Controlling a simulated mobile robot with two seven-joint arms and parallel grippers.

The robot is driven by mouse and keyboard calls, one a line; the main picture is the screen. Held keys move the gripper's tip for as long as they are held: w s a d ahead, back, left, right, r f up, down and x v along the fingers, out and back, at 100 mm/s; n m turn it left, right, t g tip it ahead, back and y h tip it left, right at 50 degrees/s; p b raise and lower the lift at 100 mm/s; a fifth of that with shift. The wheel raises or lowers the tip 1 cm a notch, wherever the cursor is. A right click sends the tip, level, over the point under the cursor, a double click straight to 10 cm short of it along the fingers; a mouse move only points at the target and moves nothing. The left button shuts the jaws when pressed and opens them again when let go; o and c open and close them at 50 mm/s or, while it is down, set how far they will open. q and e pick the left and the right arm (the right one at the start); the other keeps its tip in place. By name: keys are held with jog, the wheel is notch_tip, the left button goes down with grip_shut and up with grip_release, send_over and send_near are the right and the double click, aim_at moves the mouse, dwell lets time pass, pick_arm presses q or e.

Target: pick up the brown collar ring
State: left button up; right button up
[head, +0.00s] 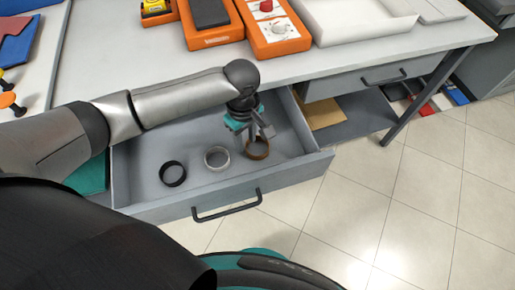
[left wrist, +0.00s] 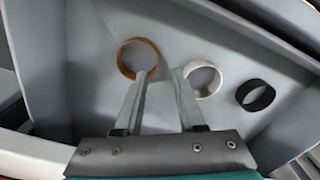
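The brown collar ring (head: 258,156) stands in the open grey drawer, at the right of a row of three rings. My left gripper (head: 259,133) reaches down into the drawer, right over the brown ring. In the left wrist view its two fingers (left wrist: 164,73) are apart with nothing between them. The left fingertip there overlaps the near right edge of the brown ring (left wrist: 121,64); I cannot tell whether they touch. The white ring (left wrist: 213,70) is just right of the other finger. My right gripper is not in view.
The white ring (head: 217,167) and a black ring (head: 173,184) lie left of the brown one. The drawer front (head: 300,178) and its side walls surround them. The worktop (head: 350,57) overhangs the drawer's back, with orange devices (head: 276,42) on it.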

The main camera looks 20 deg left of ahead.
pick_arm(q)
jog(key=shift+f, duration=0.3)
jog(key=shift+d+f, duration=0.1)
jog(key=shift+f, duration=0.25)
jog(key=f+b, duration=0.2)
jog(key=f, duration=0.2)
jog(key=shift+d+f, duration=0.2)
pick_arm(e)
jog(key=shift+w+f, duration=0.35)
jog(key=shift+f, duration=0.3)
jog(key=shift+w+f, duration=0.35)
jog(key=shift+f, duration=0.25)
pick_arm(q)
grip_shut()
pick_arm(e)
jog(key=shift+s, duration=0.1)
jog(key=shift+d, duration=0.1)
